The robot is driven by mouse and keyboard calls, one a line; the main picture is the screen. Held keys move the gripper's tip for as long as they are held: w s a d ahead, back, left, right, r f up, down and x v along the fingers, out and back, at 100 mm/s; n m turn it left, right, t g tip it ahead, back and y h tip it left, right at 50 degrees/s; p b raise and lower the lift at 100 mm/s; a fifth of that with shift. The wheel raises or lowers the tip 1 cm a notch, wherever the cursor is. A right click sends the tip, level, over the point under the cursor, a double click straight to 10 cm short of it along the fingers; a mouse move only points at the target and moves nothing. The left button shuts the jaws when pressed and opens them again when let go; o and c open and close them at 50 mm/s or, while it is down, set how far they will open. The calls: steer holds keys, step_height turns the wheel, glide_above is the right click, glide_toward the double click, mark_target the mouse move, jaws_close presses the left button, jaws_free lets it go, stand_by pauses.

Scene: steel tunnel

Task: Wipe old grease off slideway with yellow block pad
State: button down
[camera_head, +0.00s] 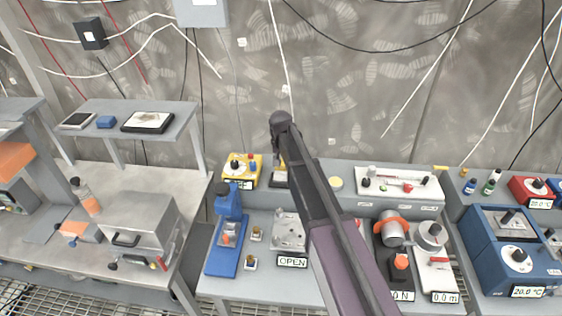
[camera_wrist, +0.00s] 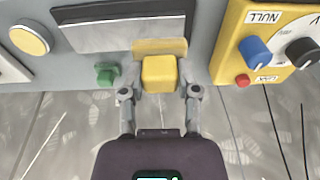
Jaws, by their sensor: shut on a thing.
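In the wrist view my gripper (camera_wrist: 158,76) is shut on the yellow block pad (camera_wrist: 160,74), with one finger on each side of it. A wider tan strip (camera_wrist: 160,46) shows just beyond the block, over the slideway's near edge; I cannot tell whether it is the pad's sole or grease. The slideway (camera_wrist: 100,36) is a smooth grey metal plate on a dark base. The block is at its near edge, and contact is not clear. In the head view my arm hides most of the slideway (camera_head: 279,181) and the gripper.
A green knob (camera_wrist: 107,75) stands close left of the gripper. A yellow control box (camera_wrist: 262,40) with knobs is at the right. A round yellow-topped tin (camera_wrist: 30,39) is at the left.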

steer(key=shift+r+p, duration=1.55)
steer(key=shift+f, duration=0.1)
